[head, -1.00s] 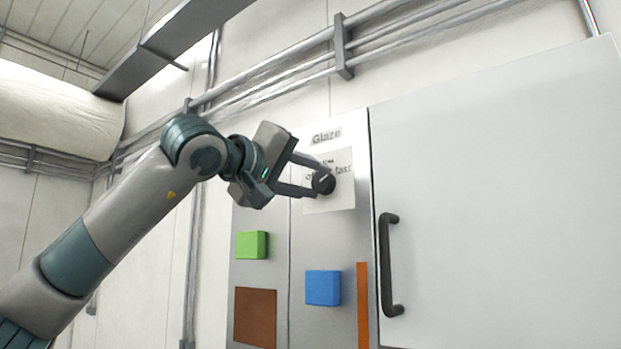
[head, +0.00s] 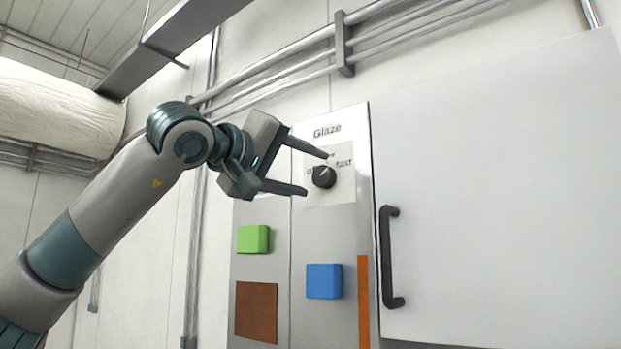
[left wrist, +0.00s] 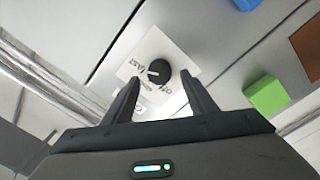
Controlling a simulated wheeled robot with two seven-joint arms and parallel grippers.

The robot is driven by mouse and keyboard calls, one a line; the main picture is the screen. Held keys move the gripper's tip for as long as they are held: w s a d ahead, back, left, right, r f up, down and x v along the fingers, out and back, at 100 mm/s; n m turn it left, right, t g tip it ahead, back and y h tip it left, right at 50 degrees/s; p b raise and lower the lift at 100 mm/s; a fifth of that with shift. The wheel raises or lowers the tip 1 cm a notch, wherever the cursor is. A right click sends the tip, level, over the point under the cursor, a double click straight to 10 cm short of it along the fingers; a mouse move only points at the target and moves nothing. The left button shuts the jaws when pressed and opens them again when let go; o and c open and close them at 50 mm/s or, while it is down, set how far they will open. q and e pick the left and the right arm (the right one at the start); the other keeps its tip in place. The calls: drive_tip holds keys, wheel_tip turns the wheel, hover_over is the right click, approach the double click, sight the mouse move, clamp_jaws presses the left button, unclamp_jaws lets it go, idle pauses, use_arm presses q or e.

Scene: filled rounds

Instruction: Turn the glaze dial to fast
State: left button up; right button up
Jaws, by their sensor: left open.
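The glaze dial (head: 323,178) is a round black knob on a white label plate (head: 340,193) under the word "Glaze". It also shows in the left wrist view (left wrist: 159,72). Its white pointer mark faces the "fast" lettering in the left wrist view, with "off" on the other side. My left gripper (head: 315,173) is open and empty, its fingers spread in front of the dial; it seems to stand clear of the knob. In the left wrist view the fingertips (left wrist: 161,80) lie on either side of the dial. My right gripper is not in view.
The grey panel carries a green block (head: 253,239), a blue block (head: 323,281), a brown square (head: 256,311) and an orange strip (head: 363,300). A white door with a black handle (head: 388,258) is to the right. Pipes (head: 400,40) run along the wall above.

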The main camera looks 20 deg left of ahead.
use_arm(q)
drive_tip(key=b+v, duration=0.5)
drive_tip(key=v, duration=1)
drive_tip(key=shift+s, duration=0.15)
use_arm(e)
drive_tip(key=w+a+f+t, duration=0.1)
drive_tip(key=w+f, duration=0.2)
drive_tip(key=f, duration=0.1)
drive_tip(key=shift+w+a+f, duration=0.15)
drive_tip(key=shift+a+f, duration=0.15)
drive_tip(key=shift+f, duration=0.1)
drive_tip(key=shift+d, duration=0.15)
